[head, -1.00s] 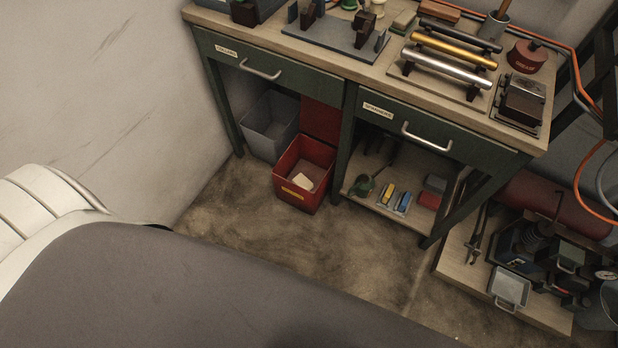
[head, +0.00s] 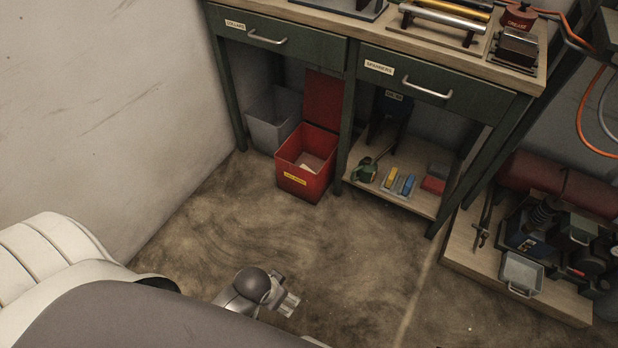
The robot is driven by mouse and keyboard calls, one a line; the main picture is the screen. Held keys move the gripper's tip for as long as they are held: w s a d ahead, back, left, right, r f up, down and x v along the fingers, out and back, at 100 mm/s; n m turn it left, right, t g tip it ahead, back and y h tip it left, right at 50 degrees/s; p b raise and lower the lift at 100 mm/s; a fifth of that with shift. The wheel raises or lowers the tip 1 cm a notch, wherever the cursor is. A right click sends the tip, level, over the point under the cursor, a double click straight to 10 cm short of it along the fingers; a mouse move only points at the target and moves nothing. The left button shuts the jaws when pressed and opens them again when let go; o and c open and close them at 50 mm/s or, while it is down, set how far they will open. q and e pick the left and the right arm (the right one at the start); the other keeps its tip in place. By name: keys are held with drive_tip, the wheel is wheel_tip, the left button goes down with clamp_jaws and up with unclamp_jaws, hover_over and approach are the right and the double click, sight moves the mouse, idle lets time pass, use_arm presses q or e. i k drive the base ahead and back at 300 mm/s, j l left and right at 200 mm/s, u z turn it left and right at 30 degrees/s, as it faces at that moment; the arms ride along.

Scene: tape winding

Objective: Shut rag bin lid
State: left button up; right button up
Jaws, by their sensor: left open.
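The red rag bin (head: 305,184) stands on the floor under the workbench, with a yellow label on its front and pale rag inside. Its red lid (head: 322,100) stands open, upright at the back of the bin. My left gripper (head: 290,303) is open and empty over the floor at the bottom of the head view. It is well in front of the bin and apart from it. My right gripper is not in view.
A grey open bin (head: 268,131) stands just left of the red bin. The green workbench (head: 290,42) has drawers above and a leg right of the bin. A low shelf (head: 400,200) holds small items. The floor (head: 235,215) in front is clear.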

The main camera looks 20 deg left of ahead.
sight(323, 93)
drive_tip(key=i+j+z, duration=0.1)
drive_tip(key=j+z, duration=0.45)
drive_tip(key=z, duration=0.15)
drive_tip(key=j+z, duration=0.3)
drive_tip(key=i+j, duration=0.05)
